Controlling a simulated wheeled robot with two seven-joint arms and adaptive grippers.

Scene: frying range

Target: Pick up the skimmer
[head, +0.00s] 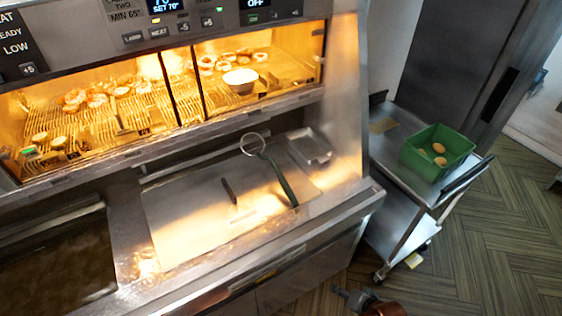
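The skimmer has a round wire head (253,144) and a long dark green handle (279,180). It lies on the steel counter (185,215) below the heated cabinet, its head toward the back and its handle end toward the front edge. Nothing is holding it. My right gripper (350,296) shows small at the bottom edge, low over the floor and well apart from the skimmer. Its fingers are too small to read as open or shut. My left gripper is not in view.
A short dark object (229,190) lies left of the handle, and a small steel tray (309,147) sits right of the skimmer head. A dark fryer vat (55,262) is at left. A steel cart (395,140) with a green crate (415,155) stands at right.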

